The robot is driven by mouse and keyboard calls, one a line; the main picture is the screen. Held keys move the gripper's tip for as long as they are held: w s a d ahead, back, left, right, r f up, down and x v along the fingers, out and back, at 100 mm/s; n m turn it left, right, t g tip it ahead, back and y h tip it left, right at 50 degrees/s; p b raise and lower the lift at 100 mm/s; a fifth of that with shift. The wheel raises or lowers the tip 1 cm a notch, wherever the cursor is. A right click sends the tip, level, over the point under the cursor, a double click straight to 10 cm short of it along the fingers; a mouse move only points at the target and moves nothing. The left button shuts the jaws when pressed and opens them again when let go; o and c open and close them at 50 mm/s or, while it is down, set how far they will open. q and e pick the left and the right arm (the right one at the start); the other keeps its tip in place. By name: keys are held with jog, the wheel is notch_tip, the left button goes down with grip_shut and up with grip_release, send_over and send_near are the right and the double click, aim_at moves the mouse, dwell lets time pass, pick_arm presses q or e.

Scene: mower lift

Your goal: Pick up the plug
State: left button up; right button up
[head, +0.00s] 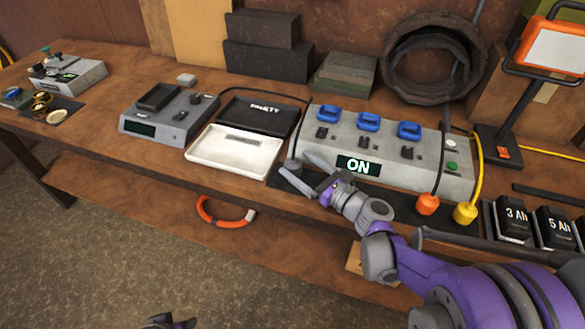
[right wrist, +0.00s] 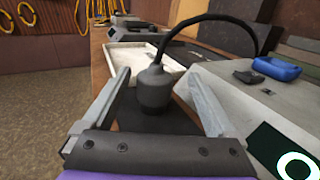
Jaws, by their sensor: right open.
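A dark grey plug (right wrist: 155,88) with a black cable rising from its top stands upright in the right wrist view. It is between the two fingers of my right gripper (right wrist: 158,72), with a gap visible on both sides. In the head view my right gripper (head: 297,166) is open at the left end of the grey charging station (head: 335,137), and the plug is largely hidden there. An orange plug (head: 428,204) and a yellow plug (head: 465,212) sit at the station's right end. A small part of my left arm (head: 168,322) shows at the bottom edge; its jaws are unclear.
Battery packs (head: 513,225) stand at the right. The bench front edge is close below my right gripper.

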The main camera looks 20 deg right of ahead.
aim_at(287, 160)
jog(key=x, duration=0.5)
jog(key=shift+a+f, duration=0.15)
jog(key=shift+a, duration=0.15)
jog(key=shift+s, duration=0.1)
jog(key=shift+c, duration=0.3)
grip_shut()
